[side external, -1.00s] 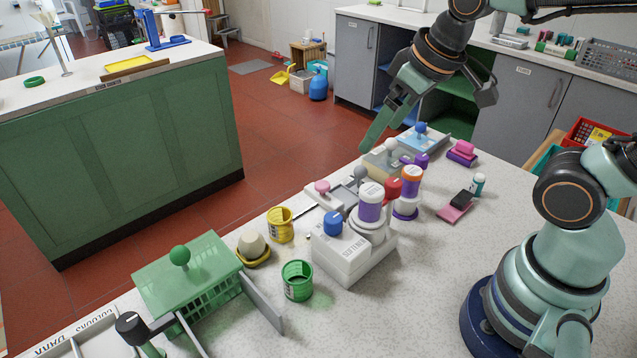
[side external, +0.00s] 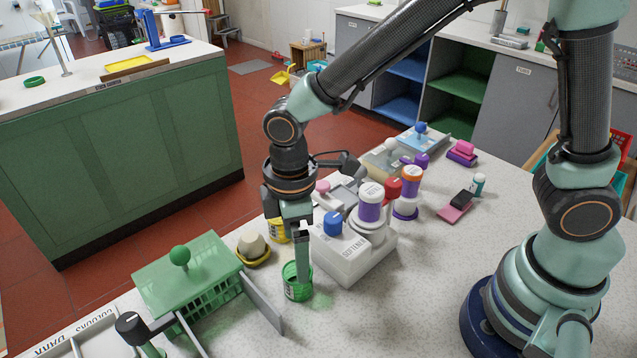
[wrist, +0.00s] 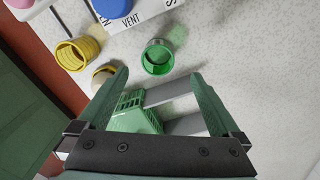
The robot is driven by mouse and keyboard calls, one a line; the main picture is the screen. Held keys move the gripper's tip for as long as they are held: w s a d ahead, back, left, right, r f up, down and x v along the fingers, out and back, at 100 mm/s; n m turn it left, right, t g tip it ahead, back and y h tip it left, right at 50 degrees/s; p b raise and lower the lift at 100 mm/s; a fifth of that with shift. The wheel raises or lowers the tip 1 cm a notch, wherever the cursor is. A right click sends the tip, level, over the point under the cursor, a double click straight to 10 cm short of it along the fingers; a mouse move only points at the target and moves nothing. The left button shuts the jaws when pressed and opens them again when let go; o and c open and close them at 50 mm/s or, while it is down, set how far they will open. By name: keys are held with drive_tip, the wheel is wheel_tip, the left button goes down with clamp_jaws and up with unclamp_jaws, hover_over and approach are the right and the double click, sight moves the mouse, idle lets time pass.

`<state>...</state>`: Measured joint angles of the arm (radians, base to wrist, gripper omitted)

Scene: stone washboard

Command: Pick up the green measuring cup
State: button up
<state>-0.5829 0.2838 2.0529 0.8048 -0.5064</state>
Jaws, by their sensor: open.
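The green measuring cup (side external: 290,288) stands upright on the speckled counter, in front of the white block with the blue knob. My gripper (side external: 303,272) points down at the cup, and a finger overlaps its rim in the side view. In the wrist view the cup (wrist: 158,57) shows its open mouth just beyond my fingertips (wrist: 160,78), centred between their lines. The two fingers are apart with nothing held between them. The side view does not show clearly whether a finger touches the cup.
A yellow cup (side external: 278,231) and a yellow dish with a pale rounded lump (side external: 252,246) stand close by on the left. A green lidded basket (side external: 190,268) is further left. The white block (side external: 350,258) is close on the right. Open counter lies in front.

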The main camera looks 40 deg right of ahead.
sight(297, 293)
wheel_tip(297, 293, down, 10)
drive_tip(key=shift+w+d+r, duration=0.1)
drive_tip(key=shift+w+r, duration=0.05)
drive_tip(key=shift+r, duration=0.05)
idle(0.3)
drive_tip(key=c, duration=1.4)
